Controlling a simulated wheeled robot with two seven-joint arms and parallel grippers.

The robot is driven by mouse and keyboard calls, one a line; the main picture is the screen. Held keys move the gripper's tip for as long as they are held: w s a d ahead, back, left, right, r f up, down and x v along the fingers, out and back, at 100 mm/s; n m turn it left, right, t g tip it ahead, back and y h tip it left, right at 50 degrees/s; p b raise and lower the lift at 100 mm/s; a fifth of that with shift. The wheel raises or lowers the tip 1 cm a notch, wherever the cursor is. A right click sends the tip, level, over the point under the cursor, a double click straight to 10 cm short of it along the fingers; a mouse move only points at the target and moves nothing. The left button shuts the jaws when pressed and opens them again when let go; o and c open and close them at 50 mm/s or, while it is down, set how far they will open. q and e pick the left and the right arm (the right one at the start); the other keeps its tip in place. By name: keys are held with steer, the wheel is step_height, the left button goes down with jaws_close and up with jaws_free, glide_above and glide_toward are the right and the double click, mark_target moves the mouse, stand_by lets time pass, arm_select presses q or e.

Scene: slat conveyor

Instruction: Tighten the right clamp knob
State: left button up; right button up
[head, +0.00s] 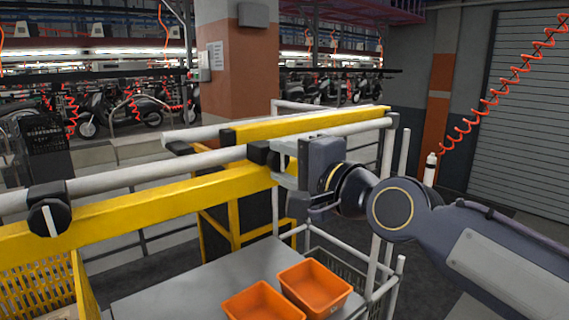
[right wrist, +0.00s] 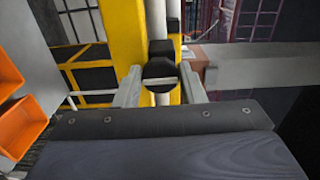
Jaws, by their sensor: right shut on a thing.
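The right clamp (head: 258,152) is a black block around the white round rail, above the yellow beam. Its black knob shows in the right wrist view (right wrist: 159,73), with a pale bar across its face. My right gripper (head: 284,168) is at this knob, with its grey fingers on either side, and it is shut on it. In the head view the gripper hides most of the knob. The left clamp knob (head: 47,219), black with an upright pale bar, sits on the rail at the far left, with no gripper near it. My left gripper is not in view.
The white rail (head: 125,178) and yellow beam (head: 150,203) run across in front of me. Two orange bins (head: 314,288) stand on a grey surface (head: 185,284) below. White posts (head: 386,200) rise beside my right arm. A red coiled hose (head: 492,98) hangs at right.

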steer(key=shift+m, duration=0.3)
steer(key=o, duration=1)
steer(key=shift+s, duration=0.1)
steer(key=b+v, duration=0.2)
steer(key=v, duration=0.5)
steer(key=shift+s+d+b, duration=0.25)
steer(key=shift+d+b, duration=0.05)
steer(key=shift+f, duration=0.1)
